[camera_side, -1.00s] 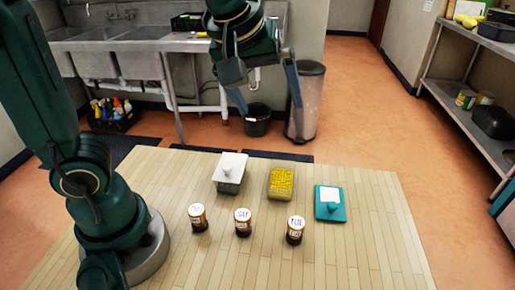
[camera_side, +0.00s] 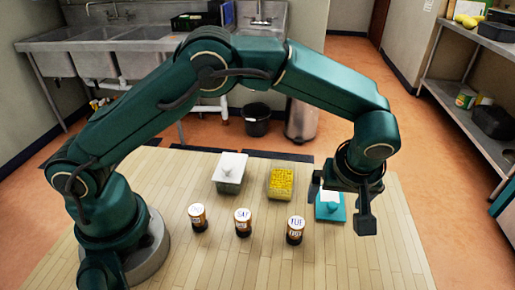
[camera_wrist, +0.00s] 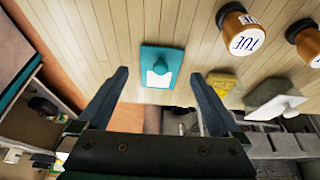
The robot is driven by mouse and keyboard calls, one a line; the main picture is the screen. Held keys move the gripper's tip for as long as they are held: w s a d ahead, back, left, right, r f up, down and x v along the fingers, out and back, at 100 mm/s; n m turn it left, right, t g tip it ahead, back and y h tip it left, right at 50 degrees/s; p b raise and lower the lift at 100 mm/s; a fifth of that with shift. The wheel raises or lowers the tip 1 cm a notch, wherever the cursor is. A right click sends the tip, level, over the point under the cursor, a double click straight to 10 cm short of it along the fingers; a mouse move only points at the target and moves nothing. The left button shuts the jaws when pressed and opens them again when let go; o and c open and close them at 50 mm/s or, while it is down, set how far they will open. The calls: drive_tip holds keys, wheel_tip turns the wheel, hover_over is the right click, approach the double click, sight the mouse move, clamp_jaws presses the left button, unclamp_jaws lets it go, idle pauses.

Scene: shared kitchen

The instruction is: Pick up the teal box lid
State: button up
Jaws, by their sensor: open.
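The teal box lid (camera_side: 323,214) lies flat on the wooden table at the right, with a white label and a teal knob on top. In the wrist view the lid (camera_wrist: 148,57) is whole, just beyond and between the fingertips. My gripper (camera_side: 340,207) is open and empty, pointing down over the lid and partly hiding it in the side view. In the wrist view the finger pair (camera_wrist: 159,75) stands wide apart, one finger on each side. I see no contact with the lid.
A clear box of yellow pieces (camera_side: 281,184) stands left of the lid, with a white-lidded box (camera_side: 230,172) further left. Three labelled jars stand in front: the TUE jar (camera_side: 295,232), SAT jar (camera_side: 243,222) and another (camera_side: 198,218). The table's front right (camera_side: 385,260) is clear.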

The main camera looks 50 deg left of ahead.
sight(333, 203)
drive_tip(key=shift+x, duration=1.65)
drive_tip(key=shift+c, duration=0.3)
drive_tip(key=c, duration=1.2)
drive_tip(key=shift+r, duration=0.1)
